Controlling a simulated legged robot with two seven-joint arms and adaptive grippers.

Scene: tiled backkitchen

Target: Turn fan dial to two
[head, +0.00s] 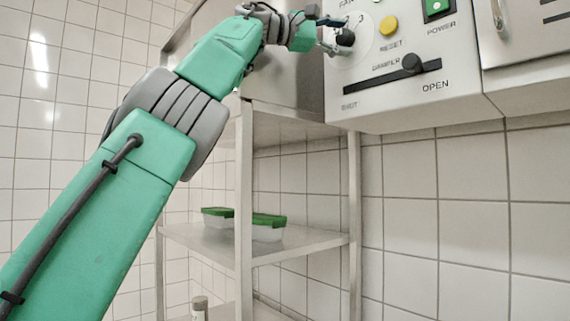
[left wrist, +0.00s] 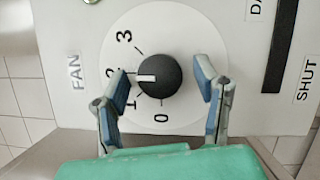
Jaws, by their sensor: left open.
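The fan dial is a black round knob (left wrist: 158,77) on a white disc numbered 0 to 3, on the grey control panel (left wrist: 75,25). Its white pointer mark faces left in the left wrist view, towards the 2 or slightly to the 1 side; I cannot tell exactly. The 2 is partly hidden by a finger. My left gripper (left wrist: 162,80) is open, with one finger on each side of the knob and gaps visible. In the head view the knob (head: 345,37) shows beside my left gripper (head: 328,36). My right gripper is not in view.
The panel also has a yellow reset button (head: 388,26), a green power switch (head: 437,8) and a damper slider (head: 411,63). A metal shelf (head: 200,240) below holds green-lidded containers (head: 268,228). A bottle (head: 199,306) stands lower. Tiled walls surround them.

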